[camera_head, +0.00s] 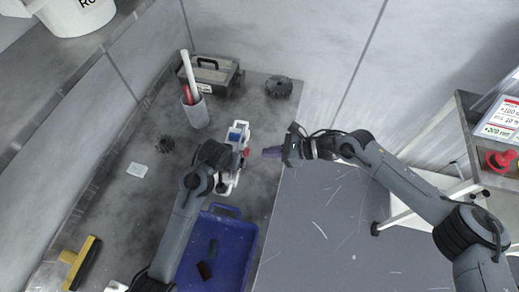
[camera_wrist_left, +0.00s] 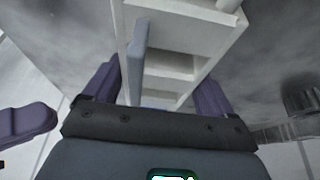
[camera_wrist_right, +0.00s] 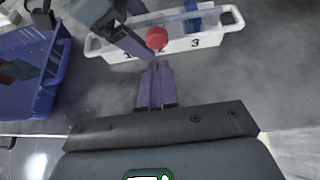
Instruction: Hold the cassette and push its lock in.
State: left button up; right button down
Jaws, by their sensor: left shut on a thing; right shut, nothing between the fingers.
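The white cassette (camera_head: 227,184) stands on the workbench with a blue block (camera_head: 237,133) in it. Its red lock knob (camera_head: 246,151) sticks out of the side facing my right gripper. In the right wrist view the cassette (camera_wrist_right: 204,41) shows numbers on its side, and the red knob (camera_wrist_right: 156,38) shows clearly. My left gripper (camera_wrist_left: 158,90) is shut on the cassette, its fingers either side of the white frame. My right gripper (camera_head: 266,152) is shut and empty. Its fingertips (camera_wrist_right: 157,66) point at the red knob, with a small gap visible between.
A blue bin (camera_head: 222,211) with dark pieces stands in front of the cassette. A cup with tools (camera_head: 196,112), a dark toolbox (camera_head: 212,74) and a black toothed part (camera_head: 279,87) stand behind. A yellow-handled brush (camera_head: 82,262) lies at the left. A cart (camera_head: 459,120) stands at the right.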

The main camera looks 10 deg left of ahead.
jog(key=v, duration=0.9)
jog(key=shift+d+r, duration=0.2)
jog(key=shift+r, duration=0.05)
pick_arm(q)
jog(key=o, duration=1)
jog(key=shift+a, duration=0.1)
jog(key=shift+c, duration=0.2)
